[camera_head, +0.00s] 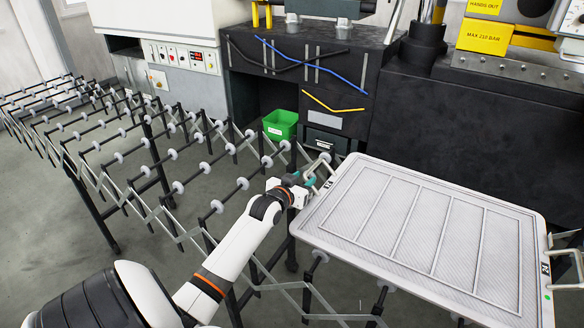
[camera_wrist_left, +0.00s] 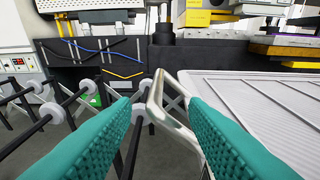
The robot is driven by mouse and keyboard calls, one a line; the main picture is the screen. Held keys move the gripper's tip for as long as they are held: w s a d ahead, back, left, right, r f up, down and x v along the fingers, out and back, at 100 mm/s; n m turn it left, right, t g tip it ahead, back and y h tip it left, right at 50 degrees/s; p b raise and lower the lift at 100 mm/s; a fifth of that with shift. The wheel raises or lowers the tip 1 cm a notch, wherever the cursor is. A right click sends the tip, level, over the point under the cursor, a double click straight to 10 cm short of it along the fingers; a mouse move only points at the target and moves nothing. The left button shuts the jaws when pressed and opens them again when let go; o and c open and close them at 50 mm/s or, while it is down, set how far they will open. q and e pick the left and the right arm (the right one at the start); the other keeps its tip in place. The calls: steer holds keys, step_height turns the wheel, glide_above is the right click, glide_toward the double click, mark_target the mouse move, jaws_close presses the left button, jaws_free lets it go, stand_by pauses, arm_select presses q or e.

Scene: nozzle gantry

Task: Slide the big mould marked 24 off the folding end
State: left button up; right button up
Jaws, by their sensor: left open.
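The big mould (camera_head: 425,235) is a pale grey, ribbed flat panel lying on the folding roller conveyor at the right. Small dark labels show on its left and right ends, too small to read. It also fills the right of the left wrist view (camera_wrist_left: 275,100). My right gripper is not in view.
The roller conveyor (camera_head: 150,141) stretches away left, its rollers bare. A green bin (camera_head: 280,125) sits by a dark cabinet behind. A black machine base (camera_head: 450,125) stands close behind the mould. More metal handles (camera_head: 562,262) show at the mould's right end.

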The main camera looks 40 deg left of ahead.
arm_select(q)
steer(key=v, duration=0.7)
steer(key=shift+f, duration=0.15)
stand_by(0.3)
